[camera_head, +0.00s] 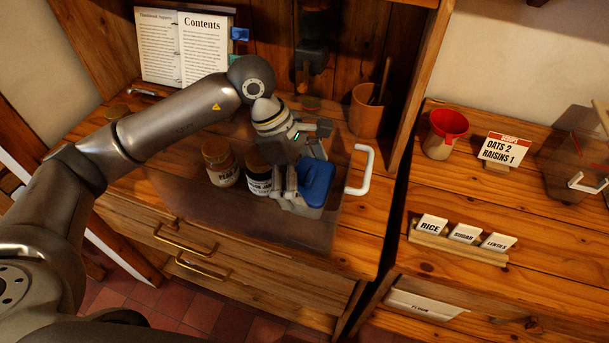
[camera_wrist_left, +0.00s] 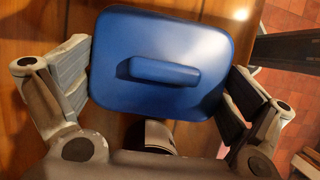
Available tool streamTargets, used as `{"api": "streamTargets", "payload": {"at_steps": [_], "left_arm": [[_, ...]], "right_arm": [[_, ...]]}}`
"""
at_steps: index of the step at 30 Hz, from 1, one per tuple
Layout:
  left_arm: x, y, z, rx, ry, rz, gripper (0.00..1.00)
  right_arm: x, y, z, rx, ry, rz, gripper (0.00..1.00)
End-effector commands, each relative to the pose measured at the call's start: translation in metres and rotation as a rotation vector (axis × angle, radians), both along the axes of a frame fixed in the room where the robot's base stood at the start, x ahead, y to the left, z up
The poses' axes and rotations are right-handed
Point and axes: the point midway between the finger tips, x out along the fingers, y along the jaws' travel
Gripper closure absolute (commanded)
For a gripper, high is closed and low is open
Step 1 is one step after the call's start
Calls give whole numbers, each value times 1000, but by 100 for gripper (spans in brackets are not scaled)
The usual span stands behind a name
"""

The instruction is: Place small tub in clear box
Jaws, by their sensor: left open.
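The small tub has a blue lid (camera_head: 317,182) with a raised bar handle and a pale body (camera_head: 303,209). In the left wrist view the lid (camera_wrist_left: 165,50) fills the upper middle. My left gripper (camera_head: 304,178) is open, with one finger on each side of the tub; contact cannot be told. A large clear box (camera_head: 245,215) with a white handle (camera_head: 361,170) stands on the left counter. The tub overlaps its right part in the head view; whether it rests inside or hangs above is unclear. My right gripper is not in view.
Two labelled jars stand left of the tub: one brown-lidded (camera_head: 219,163), one dark (camera_head: 259,177). A brown utensil pot (camera_head: 367,110) and open book (camera_head: 186,48) are behind. The right counter holds a red-rimmed cup (camera_head: 447,130), a sign (camera_head: 504,149), label cards (camera_head: 464,234) and another clear container (camera_head: 566,165).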

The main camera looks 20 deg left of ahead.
Motion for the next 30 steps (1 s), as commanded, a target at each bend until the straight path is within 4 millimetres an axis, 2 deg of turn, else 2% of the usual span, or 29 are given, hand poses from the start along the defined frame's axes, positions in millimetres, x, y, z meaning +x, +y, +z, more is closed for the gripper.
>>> {"api": "streamTargets", "payload": {"at_steps": [3,6,12,18,24,30], "left_arm": [[-2,-1,11,-1,6,-3,0],[1,10,30,0,-5,1,0],[2,29,76,0,-5,3,0],[3,42,107,0,-4,3,0],[2,47,119,0,-3,1,0],[2,47,120,0,-2,2,0]], "right_arm": [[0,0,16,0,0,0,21],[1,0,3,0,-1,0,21],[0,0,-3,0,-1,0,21],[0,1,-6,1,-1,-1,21],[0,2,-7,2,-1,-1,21],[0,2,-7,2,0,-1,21]]}}
